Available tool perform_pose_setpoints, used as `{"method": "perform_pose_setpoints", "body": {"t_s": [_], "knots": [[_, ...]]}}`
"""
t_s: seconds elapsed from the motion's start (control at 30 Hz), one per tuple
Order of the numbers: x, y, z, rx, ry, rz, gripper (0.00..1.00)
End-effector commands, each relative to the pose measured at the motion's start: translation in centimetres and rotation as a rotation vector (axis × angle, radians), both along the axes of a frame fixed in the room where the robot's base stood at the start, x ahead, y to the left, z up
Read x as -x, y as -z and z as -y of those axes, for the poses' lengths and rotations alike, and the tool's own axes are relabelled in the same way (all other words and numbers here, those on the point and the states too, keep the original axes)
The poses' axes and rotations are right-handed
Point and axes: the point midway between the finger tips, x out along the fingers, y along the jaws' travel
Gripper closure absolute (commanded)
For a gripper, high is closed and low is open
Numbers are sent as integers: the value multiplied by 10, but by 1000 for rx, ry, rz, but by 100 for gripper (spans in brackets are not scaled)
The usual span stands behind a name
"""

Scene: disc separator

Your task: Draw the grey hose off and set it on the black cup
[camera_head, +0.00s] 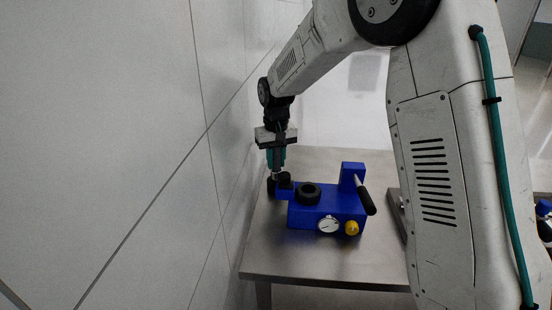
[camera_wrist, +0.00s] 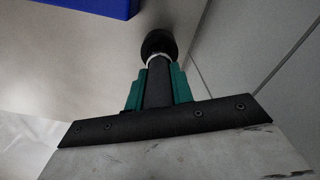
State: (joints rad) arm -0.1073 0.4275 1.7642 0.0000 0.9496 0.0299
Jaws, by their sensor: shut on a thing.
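My gripper (camera_head: 277,164) points down at the left end of the blue device. Its teal fingers, also in the wrist view (camera_wrist: 158,76), are shut on the dark grey hose (camera_wrist: 158,88), which lies lengthwise between them. A pale ring shows at the hose's far end. Just beyond that ring is a round black piece, which looks like the black cup (camera_wrist: 157,42). In the head view a black cup-like piece (camera_head: 271,187) stands at the device's left end, below the fingers. I cannot tell whether the hose end touches it or is just above it.
The blue device (camera_head: 327,214) stands on a steel table (camera_head: 268,252). It has a black ring (camera_head: 308,193) on top, a black knob (camera_head: 285,178), a black-handled lever (camera_head: 365,196), a gauge (camera_head: 328,224) and a yellow knob (camera_head: 352,228). A tiled wall (camera_head: 150,130) is close on the left. The table front is clear.

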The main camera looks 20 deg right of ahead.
Motion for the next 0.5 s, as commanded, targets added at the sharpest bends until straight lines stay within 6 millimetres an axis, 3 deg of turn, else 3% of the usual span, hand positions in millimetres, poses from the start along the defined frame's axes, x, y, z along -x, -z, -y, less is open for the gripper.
{"method": "perform_pose_setpoints", "body": {"t_s": [0.5], "knots": [[0,11,0,0,0,0,100]]}}
